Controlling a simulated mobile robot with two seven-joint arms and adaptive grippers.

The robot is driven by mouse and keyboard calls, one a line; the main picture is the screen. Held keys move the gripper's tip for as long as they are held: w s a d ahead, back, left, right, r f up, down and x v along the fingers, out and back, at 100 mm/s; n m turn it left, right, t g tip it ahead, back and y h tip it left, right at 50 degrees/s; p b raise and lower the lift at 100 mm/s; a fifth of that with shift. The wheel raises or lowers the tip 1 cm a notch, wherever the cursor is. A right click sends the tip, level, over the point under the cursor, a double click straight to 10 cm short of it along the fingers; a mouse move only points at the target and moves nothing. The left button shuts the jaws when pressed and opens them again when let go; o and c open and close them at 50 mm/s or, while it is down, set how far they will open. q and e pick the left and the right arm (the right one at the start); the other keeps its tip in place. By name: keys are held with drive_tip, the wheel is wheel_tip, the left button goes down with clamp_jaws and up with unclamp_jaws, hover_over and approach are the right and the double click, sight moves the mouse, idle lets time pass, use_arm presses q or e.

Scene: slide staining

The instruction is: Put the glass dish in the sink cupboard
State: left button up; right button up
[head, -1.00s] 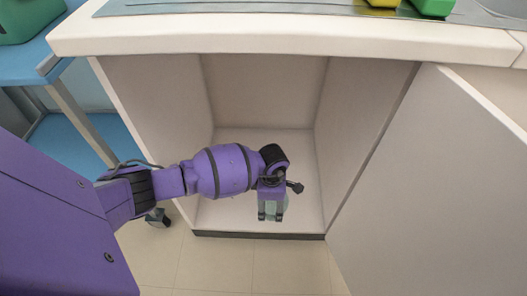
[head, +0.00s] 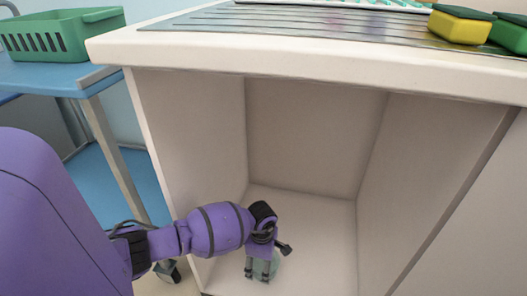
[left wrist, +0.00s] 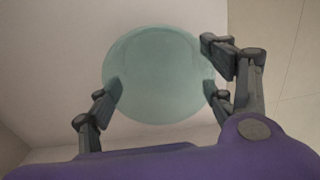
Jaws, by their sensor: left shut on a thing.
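The glass dish (head: 268,267) is a round, pale green, see-through piece. My left gripper (head: 262,270) is shut on it, fingers pointing down, inside the front part of the open sink cupboard (head: 310,135). In the left wrist view the dish (left wrist: 155,70) sits between the fingers (left wrist: 165,92), over a pale surface. I cannot tell whether the dish touches the cupboard floor (head: 310,215). The cupboard is empty apart from my gripper and the dish. My right gripper is not in view.
Above is the counter edge (head: 300,70), with a yellow and green sponge (head: 460,25) on the metal drainer (head: 320,22). A blue table (head: 45,78) with a green basket (head: 65,35) is at left. The cupboard's back is free.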

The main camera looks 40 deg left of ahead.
sight(262, 269)
use_arm(q)
wheel_tip(262, 269, down, 3)
drive_tip(key=shift+r+b, duration=0.1)
drive_tip(key=shift+b, duration=0.9)
drive_tip(key=shift+f, duration=0.25)
drive_tip(key=shift+r, duration=0.1)
drive_tip(key=shift+f, duration=0.2)
drive_tip(key=o, duration=1.3)
drive_tip(key=shift+r, duration=0.1)
